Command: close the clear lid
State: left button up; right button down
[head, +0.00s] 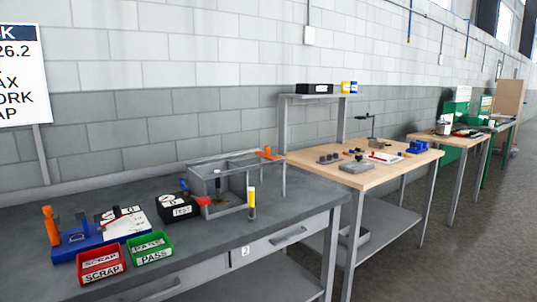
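A grey box-shaped fixture (207,184) stands on the dark grey bench in the head view. Thin grey rails and see-through panels stand over and beside it; they look like the clear lid, but its edges and angle are hard to make out. An orange piece (267,153) sits at the upper right of these rails. Neither of my grippers is in view.
A black TEST box (180,208) stands left of the fixture and a yellow-topped post (252,202) in front. Red SCRAP (101,262) and green PASS (150,246) bins sit at front left. A wooden-topped table (350,177) stands to the right.

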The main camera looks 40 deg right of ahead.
aim_at(267, 149)
jog(key=l+u, duration=0.25)
jog(key=l, duration=0.55)
jog(key=k+l, duration=0.1)
jog(key=l, duration=0.7)
jog(key=l+u, duration=0.15)
jog(key=l, duration=0.65)
jog(key=k, duration=0.05)
